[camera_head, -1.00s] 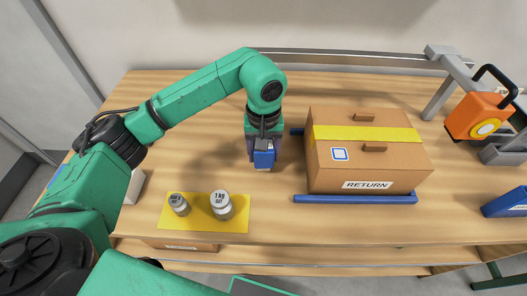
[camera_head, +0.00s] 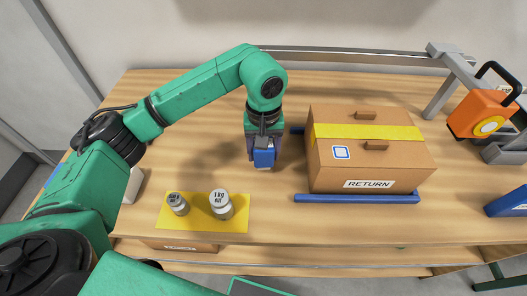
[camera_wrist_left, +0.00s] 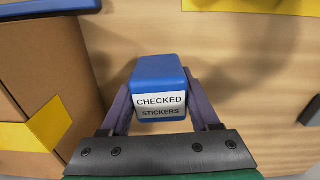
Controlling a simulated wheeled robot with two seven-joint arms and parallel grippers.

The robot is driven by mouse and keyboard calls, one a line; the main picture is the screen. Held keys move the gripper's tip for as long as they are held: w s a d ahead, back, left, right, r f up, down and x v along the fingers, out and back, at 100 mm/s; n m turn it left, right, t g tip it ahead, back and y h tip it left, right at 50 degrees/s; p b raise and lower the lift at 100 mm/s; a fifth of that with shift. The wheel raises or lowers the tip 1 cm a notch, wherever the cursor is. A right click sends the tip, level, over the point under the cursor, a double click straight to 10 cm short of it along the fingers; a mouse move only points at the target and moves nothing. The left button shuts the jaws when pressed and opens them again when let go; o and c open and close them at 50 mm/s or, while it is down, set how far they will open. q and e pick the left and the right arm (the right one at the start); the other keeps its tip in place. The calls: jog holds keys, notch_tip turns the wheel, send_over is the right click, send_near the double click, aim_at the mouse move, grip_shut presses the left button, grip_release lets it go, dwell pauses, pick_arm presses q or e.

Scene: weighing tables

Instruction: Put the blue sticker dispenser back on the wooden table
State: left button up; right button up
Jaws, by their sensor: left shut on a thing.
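The blue sticker dispenser (camera_head: 264,158) is held in my left gripper (camera_head: 261,150), left of the cardboard box. In the left wrist view the dispenser (camera_wrist_left: 160,82) sits between the two fingers of the gripper (camera_wrist_left: 162,112), with its label reading "CHECKED STICKERS" in sight. The wooden table (camera_head: 280,222) lies beneath it. I cannot tell whether the dispenser touches the tabletop. My right gripper is not in view.
The cardboard box (camera_head: 368,164) marked "RETURN" stands close to the right on a blue frame (camera_head: 356,198). Two metal weights (camera_head: 221,206) stand on a yellow mat (camera_head: 200,226) at the front. An orange device (camera_head: 478,114) is at the far right.

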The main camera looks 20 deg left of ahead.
pick_arm(q)
jog(key=shift+f, duration=0.1)
jog(key=shift+f+b, duration=1.2)
jog(key=o, duration=1.3)
